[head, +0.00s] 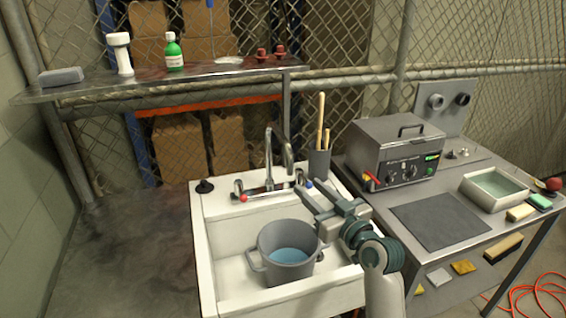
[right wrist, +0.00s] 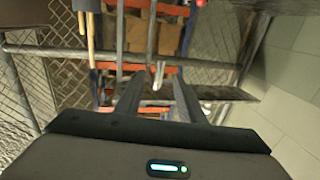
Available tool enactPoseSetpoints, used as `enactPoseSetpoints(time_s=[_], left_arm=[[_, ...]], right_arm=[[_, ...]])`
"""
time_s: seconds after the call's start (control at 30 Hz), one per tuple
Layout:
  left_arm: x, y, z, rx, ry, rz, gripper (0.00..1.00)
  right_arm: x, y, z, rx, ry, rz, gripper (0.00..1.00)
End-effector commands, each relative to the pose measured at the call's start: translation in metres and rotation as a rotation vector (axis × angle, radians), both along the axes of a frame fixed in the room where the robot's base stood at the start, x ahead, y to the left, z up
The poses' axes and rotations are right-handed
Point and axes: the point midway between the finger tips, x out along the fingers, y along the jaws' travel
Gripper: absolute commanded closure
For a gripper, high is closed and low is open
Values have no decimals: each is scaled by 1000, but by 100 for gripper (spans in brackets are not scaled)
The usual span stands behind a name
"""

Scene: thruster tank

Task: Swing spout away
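The chrome faucet spout (head: 287,148) rises behind the white sink and arches toward the right and front, its tip above the back of the basin. It has a red-knobbed handle on the left and a blue-knobbed one on the right. My right gripper (head: 310,206) is in front of and below the spout tip, above the sink's right side. In the right wrist view, its two fingers (right wrist: 157,98) are apart with nothing held, and the spout (right wrist: 158,74) shows between and beyond them. I cannot tell any contact. My left gripper is not in view.
A grey pot (head: 288,243) with bluish water stands in the sink basin (head: 228,240). A grey holder with wooden sticks (head: 319,162) stands right of the faucet. A metal shelf (head: 180,77) hangs behind; a bench with a metal box (head: 395,150) is at right.

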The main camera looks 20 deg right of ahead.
Motion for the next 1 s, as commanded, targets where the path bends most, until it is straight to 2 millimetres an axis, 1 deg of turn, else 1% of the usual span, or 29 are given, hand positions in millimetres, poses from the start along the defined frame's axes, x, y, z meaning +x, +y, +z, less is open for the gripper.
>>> enactPoseSetpoints(time_s=[0.03, 0.13, 0.6, 0.8, 1.0], left_arm=[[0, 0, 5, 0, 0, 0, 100], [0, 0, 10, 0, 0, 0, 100], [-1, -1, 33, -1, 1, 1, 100], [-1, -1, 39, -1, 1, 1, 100], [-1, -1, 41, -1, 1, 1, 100]], right_arm=[[8, 2, 3, 3, 1, 1, 64], [25, 7, 4, 3, -1, 0, 64], [105, 26, 3, 3, 1, 1, 64], [129, 32, 2, 1, 0, 0, 64], [140, 35, 1, 1, 0, 0, 64]])
